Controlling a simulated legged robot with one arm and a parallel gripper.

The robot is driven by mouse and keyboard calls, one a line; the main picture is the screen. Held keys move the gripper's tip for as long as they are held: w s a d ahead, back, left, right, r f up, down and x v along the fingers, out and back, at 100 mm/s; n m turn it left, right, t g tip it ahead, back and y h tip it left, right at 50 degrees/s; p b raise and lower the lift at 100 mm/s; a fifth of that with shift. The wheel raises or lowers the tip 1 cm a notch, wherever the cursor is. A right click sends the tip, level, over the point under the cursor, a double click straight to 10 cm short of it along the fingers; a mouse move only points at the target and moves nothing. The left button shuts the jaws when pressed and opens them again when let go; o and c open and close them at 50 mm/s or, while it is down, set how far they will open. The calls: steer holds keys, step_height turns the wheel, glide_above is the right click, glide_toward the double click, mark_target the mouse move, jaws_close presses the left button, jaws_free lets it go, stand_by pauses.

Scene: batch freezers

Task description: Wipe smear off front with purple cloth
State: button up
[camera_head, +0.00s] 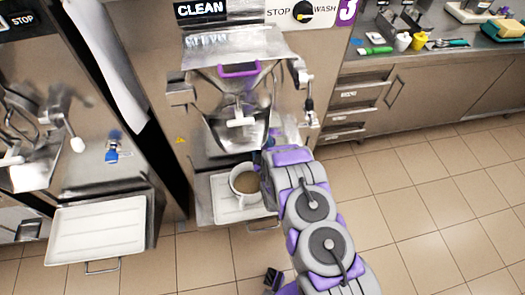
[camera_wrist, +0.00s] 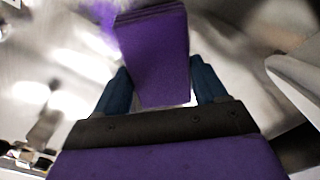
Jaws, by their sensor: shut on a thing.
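The purple cloth (camera_wrist: 155,55) is a folded block between the blue fingers of my gripper (camera_wrist: 162,82) in the wrist view. My gripper is shut on it. The cloth is close to a shiny metal surface; I cannot tell whether it touches. A blurred purple patch (camera_wrist: 104,14) shows on that metal, and I cannot tell if it is a smear or a reflection. In the head view, my arm reaches the lower front of the middle freezer (camera_head: 172,125), marked 3. My arm mostly hides the gripper and the cloth there. I make out no clear smear in the head view.
A white pot (camera_head: 246,186) with brown contents stands on the freezer's tray (camera_head: 222,196), just left of my arm. A metal spout and handles jut out above. Another freezer with an empty white tray (camera_head: 97,228) is at left. Tiled floor at right is clear.

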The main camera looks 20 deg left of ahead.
steer(key=shift+w+a, duration=0.1)
steer(key=shift+w, duration=0.55)
steer(key=shift+w+r, duration=0.1)
steer(key=shift+w, duration=0.05)
stand_by(0.8)
steer(key=shift+w+r, duration=0.1)
steer(key=shift+w, duration=0.05)
steer(key=shift+d, duration=0.3)
